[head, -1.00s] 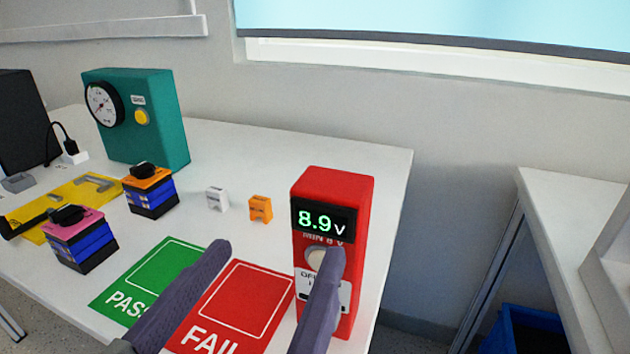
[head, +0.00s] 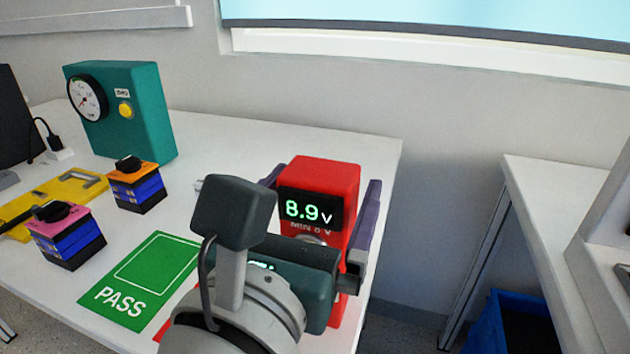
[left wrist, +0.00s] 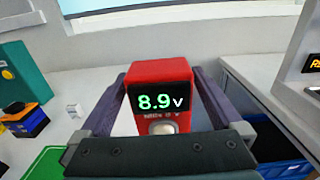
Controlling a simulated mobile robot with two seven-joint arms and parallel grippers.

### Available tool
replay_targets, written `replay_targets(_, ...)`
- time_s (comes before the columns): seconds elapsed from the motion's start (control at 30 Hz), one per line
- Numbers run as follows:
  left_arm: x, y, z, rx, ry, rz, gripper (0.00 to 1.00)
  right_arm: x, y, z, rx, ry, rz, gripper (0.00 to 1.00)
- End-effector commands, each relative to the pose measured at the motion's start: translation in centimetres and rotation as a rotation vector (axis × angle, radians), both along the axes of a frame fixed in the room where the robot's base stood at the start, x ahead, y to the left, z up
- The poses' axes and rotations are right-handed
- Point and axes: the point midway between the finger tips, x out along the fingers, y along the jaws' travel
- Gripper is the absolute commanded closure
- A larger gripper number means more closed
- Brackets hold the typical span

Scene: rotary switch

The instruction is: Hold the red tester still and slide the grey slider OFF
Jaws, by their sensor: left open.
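The red tester (head: 338,172) stands upright near the right end of the white table, its display reading 8.9 V. It also shows in the left wrist view (left wrist: 160,72), with a pale round knob (left wrist: 162,128) below the display. My left gripper (head: 322,182) is open, with one purple finger on each side of the tester. In the left wrist view the fingers (left wrist: 158,78) flank the tester; I cannot tell whether either touches it. The grey slider is hidden behind my left gripper's body. My right gripper is not in view.
A green PASS mat (head: 140,275) lies left of my arm; the red FAIL mat (head: 178,312) is mostly covered. Two blue battery blocks (head: 138,190) (head: 68,240), a yellow tray (head: 70,190) and a teal gauge box (head: 140,105) are further left. A blue bin (head: 510,320) is at right.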

Motion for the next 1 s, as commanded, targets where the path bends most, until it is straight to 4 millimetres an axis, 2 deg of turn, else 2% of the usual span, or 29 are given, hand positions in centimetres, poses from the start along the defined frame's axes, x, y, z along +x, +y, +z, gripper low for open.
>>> replay_targets(0.13, -0.02, 0.0, 0.0, -0.001, 0.0, 0.0, 0.0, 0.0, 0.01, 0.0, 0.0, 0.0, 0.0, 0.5)
replay_targets(1.0, -0.06, 0.01, -0.01, -0.001, 0.0, 0.0, 0.98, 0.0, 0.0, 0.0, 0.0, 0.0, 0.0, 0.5)
